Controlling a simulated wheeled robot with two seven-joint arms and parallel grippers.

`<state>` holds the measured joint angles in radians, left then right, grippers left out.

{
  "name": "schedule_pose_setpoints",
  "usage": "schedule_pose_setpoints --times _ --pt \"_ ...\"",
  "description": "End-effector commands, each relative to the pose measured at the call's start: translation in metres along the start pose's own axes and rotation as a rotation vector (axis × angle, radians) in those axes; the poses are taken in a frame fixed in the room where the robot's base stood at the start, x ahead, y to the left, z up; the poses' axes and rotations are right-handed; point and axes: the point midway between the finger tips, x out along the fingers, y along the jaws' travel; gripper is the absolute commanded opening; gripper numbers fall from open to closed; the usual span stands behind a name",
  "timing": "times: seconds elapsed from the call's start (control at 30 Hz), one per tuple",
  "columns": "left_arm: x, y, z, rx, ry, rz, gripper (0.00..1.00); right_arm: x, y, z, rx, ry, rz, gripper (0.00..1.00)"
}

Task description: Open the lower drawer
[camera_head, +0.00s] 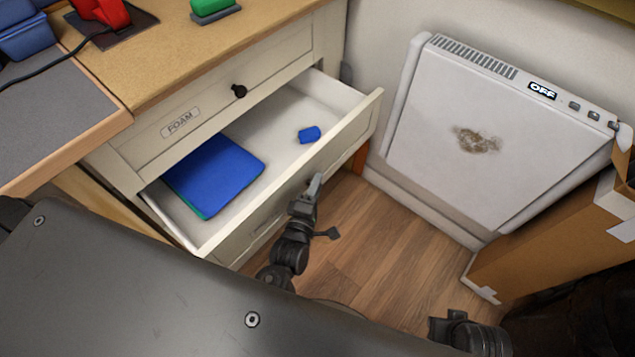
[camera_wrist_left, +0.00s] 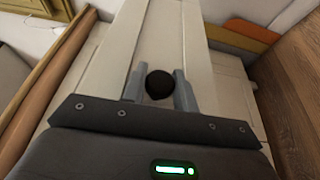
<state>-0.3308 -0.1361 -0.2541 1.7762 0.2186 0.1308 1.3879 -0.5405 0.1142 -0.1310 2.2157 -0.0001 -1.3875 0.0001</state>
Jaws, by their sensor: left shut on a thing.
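The lower drawer (camera_head: 222,237) of the cream cabinet stands pulled out, its inside in plain view in the head view. A flat blue pad with a green edge (camera_head: 215,175) and a small blue block (camera_head: 309,134) lie in it. My left gripper (camera_head: 314,187) is at the middle of the drawer front. In the left wrist view, my left gripper's two fingers (camera_wrist_left: 158,76) are shut on a round black knob (camera_wrist_left: 159,86), one on each side. The fingers hide the knob in the head view.
The upper drawer (camera_head: 215,105), labelled FOAM, is shut under the wooden top. A white heater panel (camera_head: 440,130) reading OFF leans at the right wall. A cardboard box (camera_head: 545,245) stands at the right. Wood floor (camera_head: 385,235) is clear between drawer and heater.

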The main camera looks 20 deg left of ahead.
Motion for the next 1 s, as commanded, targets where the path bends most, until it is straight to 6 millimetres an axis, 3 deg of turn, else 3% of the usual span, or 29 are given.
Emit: schedule_pose_setpoints --times 0.27,0.3,0.4,0.77,1.0 --pt "-0.001 -0.002 -0.002 0.002 0.005 -0.004 0.0 0.0 0.0 0.0 0.0 0.0 0.0 0.36" --pt "-0.001 -0.002 -0.002 0.002 0.004 -0.004 0.34 0.0 0.0 0.0 0.0 0.0 0.0 0.36" --pt "0.0 -0.002 -0.001 0.001 0.002 -0.003 0.47 0.0 0.0 0.0 0.0 0.0 0.0 0.36" --pt "-0.004 -0.001 0.001 0.001 -0.001 -0.002 0.48 0.0 0.0 0.0 0.0 0.001 0.0 0.36" --pt "-0.045 -0.002 0.0 0.001 0.0 -0.006 0.48 0.003 0.0 0.0 0.0 0.002 0.0 0.36"
